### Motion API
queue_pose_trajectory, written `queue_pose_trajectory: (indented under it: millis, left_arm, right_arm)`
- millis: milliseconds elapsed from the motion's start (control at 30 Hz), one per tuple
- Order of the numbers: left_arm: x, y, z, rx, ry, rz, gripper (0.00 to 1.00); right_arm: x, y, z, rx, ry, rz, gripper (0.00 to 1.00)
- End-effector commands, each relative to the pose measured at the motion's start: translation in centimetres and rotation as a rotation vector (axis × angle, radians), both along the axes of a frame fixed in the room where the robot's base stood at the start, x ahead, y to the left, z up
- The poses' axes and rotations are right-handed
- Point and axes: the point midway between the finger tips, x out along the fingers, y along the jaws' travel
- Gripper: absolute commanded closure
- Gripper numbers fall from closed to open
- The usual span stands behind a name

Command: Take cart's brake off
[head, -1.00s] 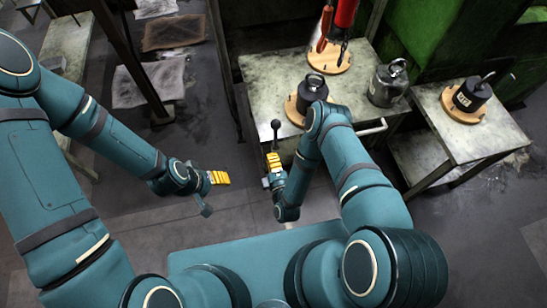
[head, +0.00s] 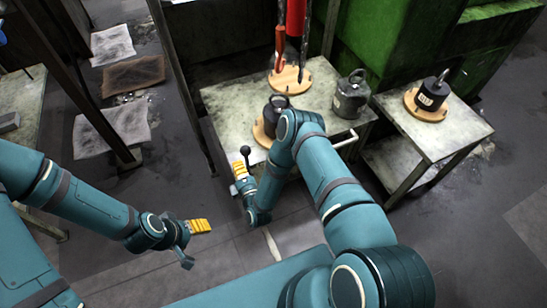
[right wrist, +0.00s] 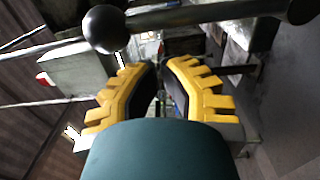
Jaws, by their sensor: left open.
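The cart (head: 222,105) has a worn pale top and stands in the upper middle of the head view. A lever with a black ball knob (head: 245,151), apparently the brake, rises at its near left edge. The knob also shows large at upper left in the right wrist view (right wrist: 105,28), with a grey rod running right from it. My right gripper (head: 240,175) is just below the knob in the head view. Its yellow fingers are apart, with nothing between them. My left gripper (head: 205,226) is open and empty, lower left of the cart. The lever's base is hidden.
A dark weight (head: 277,110) on a wooden disc and a grey weight (head: 351,95) stand on the cart. A red hoist (head: 295,25) hangs above it. A smaller table (head: 440,140) with another weight (head: 433,92) stands right. Floor at lower right is clear.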

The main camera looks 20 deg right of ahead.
Motion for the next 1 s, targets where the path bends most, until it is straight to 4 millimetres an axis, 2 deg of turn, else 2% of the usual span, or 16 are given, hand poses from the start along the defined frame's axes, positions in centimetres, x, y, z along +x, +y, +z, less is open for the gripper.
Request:
queue_pose_trajectory:
  millis: [200, 567, 1000]
  left_arm:
    - [-0.3, -0.1, -1.2, -0.002, 0.008, -0.005, 0.36]
    - [0.0, 0.0, 0.0, 0.000, 0.001, 0.000, 0.36]
    - [-0.2, 0.0, -1.0, -0.002, 0.006, -0.004, 0.36]
  right_arm:
    - [2.5, 0.0, -0.1, 0.000, -0.002, -0.002, 1.00]
    - [2.4, -4.1, 0.8, -0.002, -0.001, -0.003, 1.00]
    - [2.6, -8.7, -0.3, -0.004, -0.001, -0.001, 1.00]
